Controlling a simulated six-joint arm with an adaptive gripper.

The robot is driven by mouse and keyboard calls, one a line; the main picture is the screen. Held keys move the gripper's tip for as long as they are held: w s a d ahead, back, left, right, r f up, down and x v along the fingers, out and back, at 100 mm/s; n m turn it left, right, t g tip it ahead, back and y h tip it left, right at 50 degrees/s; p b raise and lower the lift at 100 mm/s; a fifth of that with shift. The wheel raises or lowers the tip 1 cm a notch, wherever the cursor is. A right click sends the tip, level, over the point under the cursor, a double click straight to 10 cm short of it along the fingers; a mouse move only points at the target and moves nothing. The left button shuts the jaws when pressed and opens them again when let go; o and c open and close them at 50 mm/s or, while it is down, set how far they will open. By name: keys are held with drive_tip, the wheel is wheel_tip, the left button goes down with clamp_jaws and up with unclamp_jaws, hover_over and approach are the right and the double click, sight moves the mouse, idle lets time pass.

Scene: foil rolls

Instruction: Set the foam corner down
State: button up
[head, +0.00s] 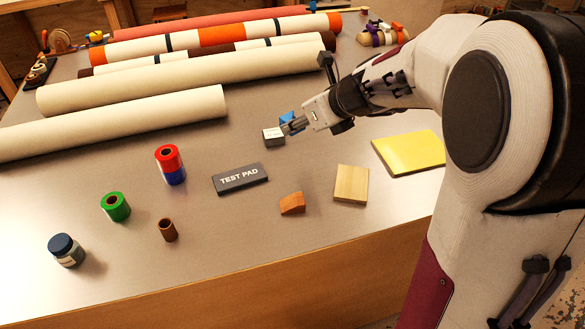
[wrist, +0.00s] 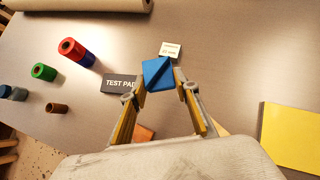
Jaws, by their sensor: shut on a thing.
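The blue foam corner (wrist: 157,74) is held between the two fingertips of my gripper (wrist: 155,92) in the wrist view. In the head view only part of the foam corner (head: 286,118) shows behind the fingertips of my gripper (head: 296,125). My gripper is shut on it. It appears just beside and behind the small white labelled box (head: 273,136) in the head view. I cannot tell whether its underside touches the table (head: 330,230).
The black test pad (head: 240,178), an orange wedge (head: 292,203), a wooden block (head: 351,184) and a yellow sheet (head: 410,152) lie nearby. Red and blue tape rolls (head: 170,165), a green roll (head: 116,206), a brown tube (head: 168,230) and a jar (head: 66,250) stand left. Long rolls lie behind.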

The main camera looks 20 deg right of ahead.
drive_tip(key=shift+f, duration=1.5)
drive_tip(key=shift+f, duration=2.9)
drive_tip(key=shift+f, duration=0.15)
drive_tip(key=shift+f, duration=1.95)
drive_tip(key=shift+f, duration=0.1)
drive_tip(key=o, duration=0.7)
drive_tip(key=shift+c, duration=0.2)
